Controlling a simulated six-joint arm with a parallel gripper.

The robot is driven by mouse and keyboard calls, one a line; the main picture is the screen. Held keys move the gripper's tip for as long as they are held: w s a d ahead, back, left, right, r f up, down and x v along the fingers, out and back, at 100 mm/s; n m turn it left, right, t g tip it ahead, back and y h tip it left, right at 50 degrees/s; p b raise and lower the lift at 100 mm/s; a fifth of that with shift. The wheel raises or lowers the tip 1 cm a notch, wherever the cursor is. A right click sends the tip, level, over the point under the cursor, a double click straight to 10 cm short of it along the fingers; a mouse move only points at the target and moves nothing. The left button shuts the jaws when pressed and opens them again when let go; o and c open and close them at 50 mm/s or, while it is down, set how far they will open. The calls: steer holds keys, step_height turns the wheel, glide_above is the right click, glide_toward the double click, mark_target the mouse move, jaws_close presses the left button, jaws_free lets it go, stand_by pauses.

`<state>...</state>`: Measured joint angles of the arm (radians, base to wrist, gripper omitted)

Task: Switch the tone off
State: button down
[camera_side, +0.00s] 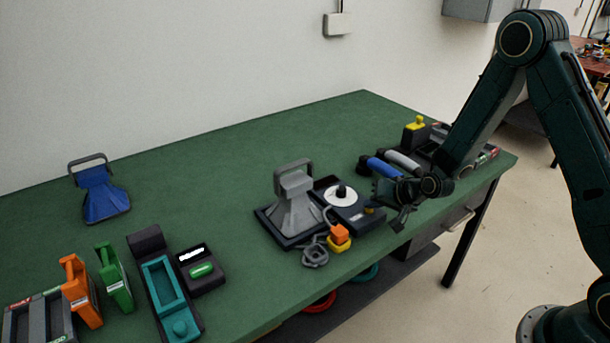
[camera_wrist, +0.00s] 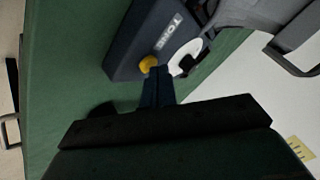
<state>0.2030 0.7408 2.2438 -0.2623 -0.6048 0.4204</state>
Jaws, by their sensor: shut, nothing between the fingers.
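The dark tone unit (camera_side: 352,218) sits on the green bench beside a grey horn. It has a white round dial (camera_side: 333,198) with a black knob (camera_side: 341,191) and a small yellow button (camera_side: 369,210) near its edge. In the wrist view the unit (camera_wrist: 137,45) reads "TONE", with the yellow button (camera_wrist: 147,63) and the white dial (camera_wrist: 178,48) near my fingertips. My gripper (camera_wrist: 160,72) is shut and empty, its tips close beside the yellow button; I cannot tell whether they touch. In the side view my gripper (camera_side: 399,220) is just right of the unit.
The grey horn (camera_side: 293,215) stands on a dark tray left of the unit. An orange and yellow piece (camera_side: 340,236) with a grey cord lies in front. Blue and grey cylinders (camera_side: 382,167) lie behind my gripper. A blue horn (camera_side: 100,200) and teal phone (camera_side: 165,290) are far left.

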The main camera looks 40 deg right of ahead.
steer(key=shift+r, duration=0.1)
stand_by(0.3)
steer(key=shift+r, duration=0.45)
step_height(320, 180, up, 6)
steer(key=shift+f, duration=0.1)
stand_by(0.8)
stand_by(0.4)
